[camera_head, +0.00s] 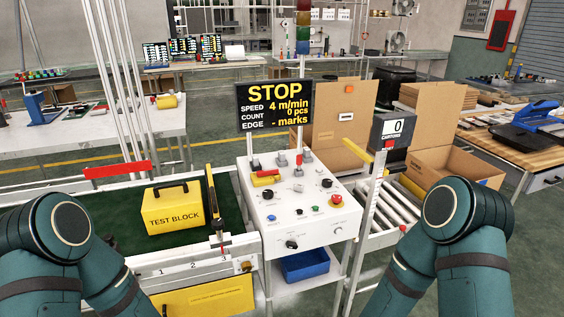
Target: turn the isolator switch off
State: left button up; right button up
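The white control panel (300,205) stands in the middle of the view, at the right end of the green conveyor belt (120,242). A black rotary knob (291,244) sits on its front edge. Two more black knobs (327,183) are on its top. A switch with a red lever (299,163) stands upright at the back. I cannot read the labels, so I cannot tell which is the isolator switch. My two arms show at the lower left and lower right, apart from the panel.
A yellow test block (172,208) sits on the belt. A red mushroom button (337,200) is on the panel. The display (274,106) above reads STOP. A blue bin (305,265) is under the panel. A roller track (390,210) and cardboard boxes (445,165) are to the right.

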aim_at(264, 173)
jog(key=i+j, duration=0.5)
jog(key=j, duration=0.15)
jog(key=i+j+z, duration=0.15)
jog(key=z, duration=0.25)
jog(key=i+j+z, duration=0.1)
jog(key=j+z, duration=0.3)
jog(key=l, duration=0.05)
